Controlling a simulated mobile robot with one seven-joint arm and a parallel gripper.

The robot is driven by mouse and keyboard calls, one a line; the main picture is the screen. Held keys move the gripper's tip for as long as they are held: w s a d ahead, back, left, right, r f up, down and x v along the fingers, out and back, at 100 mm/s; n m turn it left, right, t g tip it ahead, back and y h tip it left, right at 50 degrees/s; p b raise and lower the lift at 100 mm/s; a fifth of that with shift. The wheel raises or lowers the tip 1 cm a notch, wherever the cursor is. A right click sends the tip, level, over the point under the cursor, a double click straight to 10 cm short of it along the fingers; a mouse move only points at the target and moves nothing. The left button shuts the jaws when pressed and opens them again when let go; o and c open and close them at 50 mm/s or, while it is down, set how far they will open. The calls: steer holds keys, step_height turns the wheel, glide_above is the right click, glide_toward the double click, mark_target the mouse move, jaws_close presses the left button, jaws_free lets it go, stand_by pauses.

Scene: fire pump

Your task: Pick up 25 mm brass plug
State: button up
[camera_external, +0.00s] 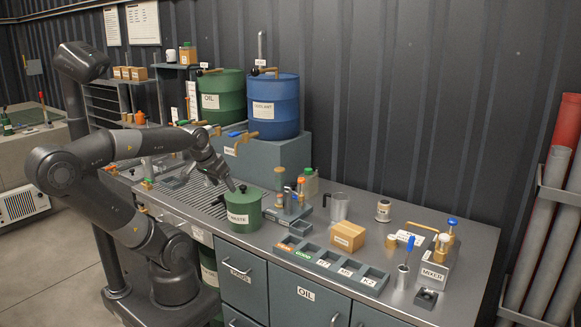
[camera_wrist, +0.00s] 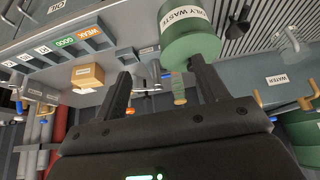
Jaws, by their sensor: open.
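I cannot make out with certainty which thing is the 25 mm brass plug. A small brass-coloured piece (camera_external: 391,241) stands on the bench left of the mixer, and brass fittings (camera_external: 443,241) show on the mixer block. My gripper (camera_external: 232,184) is over the bench beside the green oily waste can (camera_external: 244,212), its fingers partly unclear there. In the wrist view my gripper (camera_wrist: 160,67) has its two dark fingers apart with nothing held. The waste can (camera_wrist: 190,38) shows beyond the right finger.
A row of labelled grey bins (camera_external: 330,264) lines the bench front, with a cardboard box (camera_external: 347,236) behind it. A metal jug (camera_external: 339,206) and a tool holder (camera_external: 287,212) stand near the waste can. Green (camera_external: 221,97) and blue (camera_external: 274,106) drums stand at the back.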

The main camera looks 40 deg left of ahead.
steer(key=shift+o, duration=0.2)
steer(key=w+d+r+m, duration=0.3)
steer(key=w+d, duration=0.4)
steer(key=w, duration=0.4)
steer(key=m+g+h, duration=0.3)
steer(key=m+h, duration=0.1)
steer(key=m, duration=0.4)
glide_above(392, 237)
steer(key=s+a, duration=0.3)
step_height(392, 237, down, 17)
steer(key=x, duration=0.4)
steer(key=shift+w+d+f, duration=0.1)
steer(key=shift+w+d, duration=0.05)
steer(key=shift+w+a+x, duration=0.1)
steer(key=shift+w+x, duration=0.1)
steer(key=shift+x, duration=1.15)
steer(key=shift+w+a+x, duration=0.15)
steer(key=shift+w+x, duration=0.05)
steer(key=shift+x, duration=1.1)
steer(key=shift+c, duration=0.2)
